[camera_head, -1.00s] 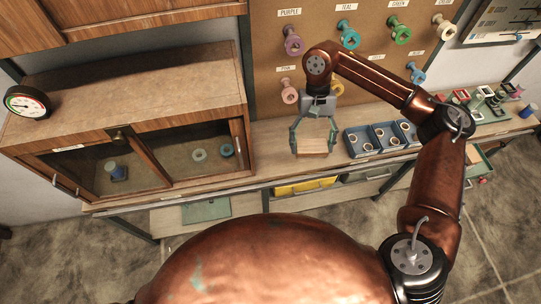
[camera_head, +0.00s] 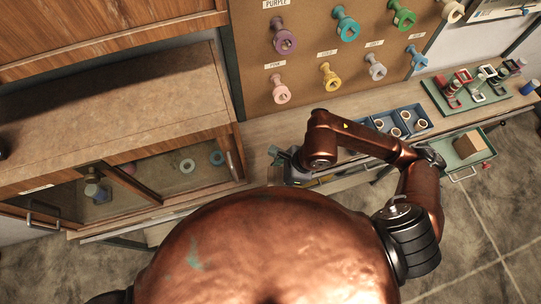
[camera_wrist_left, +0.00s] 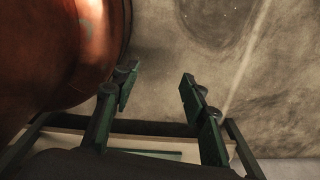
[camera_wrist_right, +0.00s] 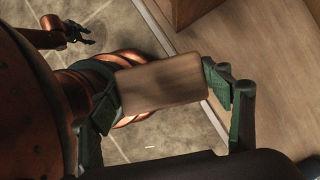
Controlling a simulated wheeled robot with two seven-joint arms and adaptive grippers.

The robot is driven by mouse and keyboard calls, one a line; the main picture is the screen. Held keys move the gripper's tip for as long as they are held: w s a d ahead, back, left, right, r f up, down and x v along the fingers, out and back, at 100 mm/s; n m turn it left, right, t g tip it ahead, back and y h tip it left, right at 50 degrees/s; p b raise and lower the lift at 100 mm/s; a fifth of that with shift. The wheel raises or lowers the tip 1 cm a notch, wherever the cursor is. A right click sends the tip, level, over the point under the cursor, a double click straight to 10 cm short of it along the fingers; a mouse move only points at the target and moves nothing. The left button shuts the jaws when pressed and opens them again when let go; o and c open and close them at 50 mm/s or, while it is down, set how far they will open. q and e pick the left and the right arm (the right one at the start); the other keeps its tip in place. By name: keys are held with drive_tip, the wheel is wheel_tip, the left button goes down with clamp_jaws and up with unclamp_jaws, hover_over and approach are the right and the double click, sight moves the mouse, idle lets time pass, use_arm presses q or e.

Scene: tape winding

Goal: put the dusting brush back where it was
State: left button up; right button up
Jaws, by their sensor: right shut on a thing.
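A block-like thing with a flat brown wooden face, which I take for the dusting brush (camera_wrist_right: 160,84), is gripped between the fingers of my right gripper (camera_wrist_right: 163,90) in the right wrist view. Its bristles do not show. In the head view my right gripper (camera_head: 286,163) is near the bench's front edge, right of the glass-fronted cabinet.
The wooden cabinet (camera_head: 110,100) stands left on the bench (camera_head: 262,130). A pegboard with labelled spools (camera_head: 310,60) rises behind. Blue bins (camera_head: 412,118) and a green tray (camera_head: 435,97) are right. An open drawer (camera_head: 488,158) holds a tan box (camera_head: 470,144).

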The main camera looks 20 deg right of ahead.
sight(277, 168)
drive_tip(key=shift+w+f+m, duration=0.15)
drive_tip(key=shift+w+m, duration=0.15)
drive_tip(key=shift+w, duration=0.15)
drive_tip(key=w, duration=0.1)
drive_tip(key=w+f, duration=0.1)
drive_tip(key=w, duration=0.1)
drive_tip(key=shift+w+d+f, duration=0.15)
drive_tip(key=shift+d+f, duration=0.1)
drive_tip(key=shift+d, duration=0.15)
drive_tip(key=w+f, duration=0.2)
drive_tip(key=w+d+f, duration=0.1)
drive_tip(key=w+f, duration=0.1)
drive_tip(key=w, duration=0.1)
drive_tip(key=w+f, duration=0.2)
drive_tip(key=w, duration=0.1)
drive_tip(key=shift+w+d+f, duration=0.2)
drive_tip(key=shift+d+f, duration=0.2)
drive_tip(key=shift+w+d+f, duration=0.1)
drive_tip(key=shift+w+f, duration=0.4)
drive_tip(key=shift+f, duration=0.15)
wheel_tip(277, 168, down, 2)
drive_tip(key=shift+f+p, duration=0.2)
drive_tip(key=shift+p, duration=0.2)
use_arm(q)
drive_tip(key=shift+w+a+r, duration=0.1)
drive_tip(key=shift+w+r, duration=0.35)
drive_tip(key=shift+w, duration=0.4)
use_arm(e)
drive_tip(key=shift+f, duration=0.3)
drive_tip(key=o, duration=1.1)
